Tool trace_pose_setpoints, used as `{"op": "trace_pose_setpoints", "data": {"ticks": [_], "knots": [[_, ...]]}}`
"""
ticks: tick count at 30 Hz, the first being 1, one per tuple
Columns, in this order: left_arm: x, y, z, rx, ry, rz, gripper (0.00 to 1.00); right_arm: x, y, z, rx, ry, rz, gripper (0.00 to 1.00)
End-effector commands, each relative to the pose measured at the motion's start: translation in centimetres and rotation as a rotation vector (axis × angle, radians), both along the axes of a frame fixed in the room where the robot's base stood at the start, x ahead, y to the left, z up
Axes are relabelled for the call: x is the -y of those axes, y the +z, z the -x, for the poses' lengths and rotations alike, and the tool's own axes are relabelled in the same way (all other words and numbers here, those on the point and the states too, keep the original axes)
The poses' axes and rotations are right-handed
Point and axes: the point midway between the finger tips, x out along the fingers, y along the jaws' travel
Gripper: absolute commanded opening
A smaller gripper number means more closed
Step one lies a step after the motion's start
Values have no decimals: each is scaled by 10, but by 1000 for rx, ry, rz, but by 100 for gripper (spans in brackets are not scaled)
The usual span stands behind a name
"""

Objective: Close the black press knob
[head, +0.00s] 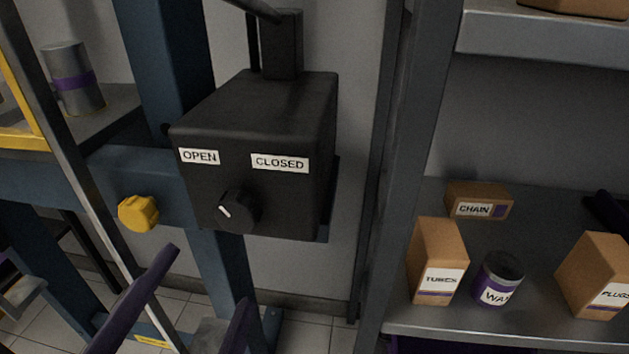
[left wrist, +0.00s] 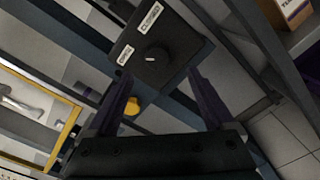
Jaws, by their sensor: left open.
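The black press knob (head: 238,209) is on the front of a black box (head: 255,130), below labels "OPEN" and "CLOSED". Its white mark points up and left, toward the OPEN label (head: 199,156) rather than the CLOSED label (head: 280,162). My left gripper (head: 207,278) has purple fingers spread open and empty, below and in front of the knob. In the left wrist view the knob (left wrist: 157,59) lies beyond the fingertips, between the two fingers (left wrist: 160,82), apart from them. My right gripper is not in view.
A yellow knob (head: 138,212) sits on the blue press frame (head: 160,60), left of the box. At the right a grey shelf (head: 480,335) holds boxes and a can. A grey can (head: 73,78) stands at the far left.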

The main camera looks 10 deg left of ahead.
Motion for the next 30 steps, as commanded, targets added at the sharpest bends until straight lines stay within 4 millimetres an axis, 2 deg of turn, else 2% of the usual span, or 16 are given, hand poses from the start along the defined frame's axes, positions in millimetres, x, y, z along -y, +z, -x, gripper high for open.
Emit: {"op": "trace_pose_setpoints", "data": {"ticks": [5, 12, 18, 29, 30], "knots": [[-1, 1, -19, 4, 7, 7, 87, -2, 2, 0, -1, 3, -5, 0], [1, 1, -66, 5, 6, 5, 87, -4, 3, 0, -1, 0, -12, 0], [3, 0, -91, 3, 4, 4, 87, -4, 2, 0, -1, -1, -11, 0], [3, 0, -98, 1, 4, 4, 87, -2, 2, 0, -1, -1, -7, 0], [3, 0, -98, 1, 4, 4, 83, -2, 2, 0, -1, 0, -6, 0]]}}
